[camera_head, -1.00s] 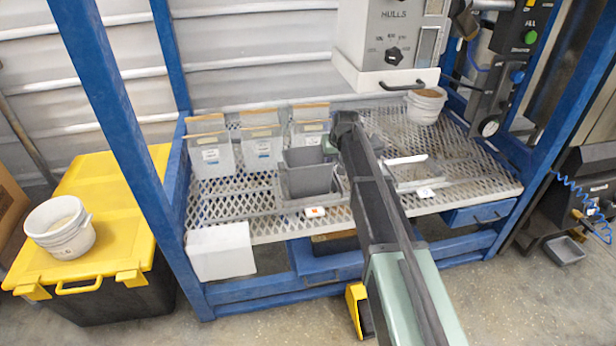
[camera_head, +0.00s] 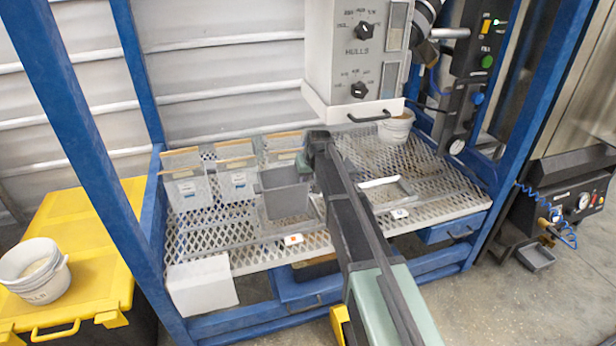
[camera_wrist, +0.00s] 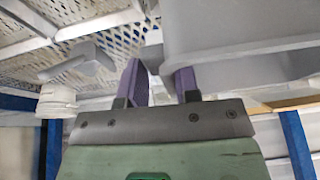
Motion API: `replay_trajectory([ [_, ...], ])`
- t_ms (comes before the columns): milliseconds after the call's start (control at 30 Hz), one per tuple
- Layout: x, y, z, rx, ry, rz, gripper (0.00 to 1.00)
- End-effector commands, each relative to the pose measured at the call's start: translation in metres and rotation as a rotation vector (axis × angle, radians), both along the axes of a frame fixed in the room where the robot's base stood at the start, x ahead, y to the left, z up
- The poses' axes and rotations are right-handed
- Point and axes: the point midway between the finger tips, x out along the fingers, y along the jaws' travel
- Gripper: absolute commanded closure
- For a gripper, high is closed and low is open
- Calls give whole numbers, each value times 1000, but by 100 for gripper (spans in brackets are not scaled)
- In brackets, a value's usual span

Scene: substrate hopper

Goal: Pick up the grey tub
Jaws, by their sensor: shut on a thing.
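The grey tub (camera_head: 285,193) is upright in the head view, a little above the mesh shelf, to the left of my gripper. My gripper (camera_head: 313,160) is at the tub's right side, partly hidden by my arm. In the wrist view the two purple fingers (camera_wrist: 161,84) are closed around a narrow grey part of the tub, and the tub's large grey wall (camera_wrist: 240,42) fills the upper right. The exact contact on the tub is hard to see.
Several pale labelled bins (camera_head: 237,184) stand behind and left of the tub. The hopper unit (camera_head: 360,55) hangs at the back right, with a white bucket (camera_head: 396,128) below it. The mesh shelf (camera_head: 205,232) has blue posts (camera_head: 85,140) at its sides. A white block (camera_head: 202,284) is at its front left.

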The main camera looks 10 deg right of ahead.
Motion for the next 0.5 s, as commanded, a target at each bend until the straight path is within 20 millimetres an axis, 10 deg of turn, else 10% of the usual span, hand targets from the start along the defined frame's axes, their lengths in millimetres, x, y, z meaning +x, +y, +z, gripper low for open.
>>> replay_trajectory([
  [500,-133,-28,-1,1,0,-2,100],
])
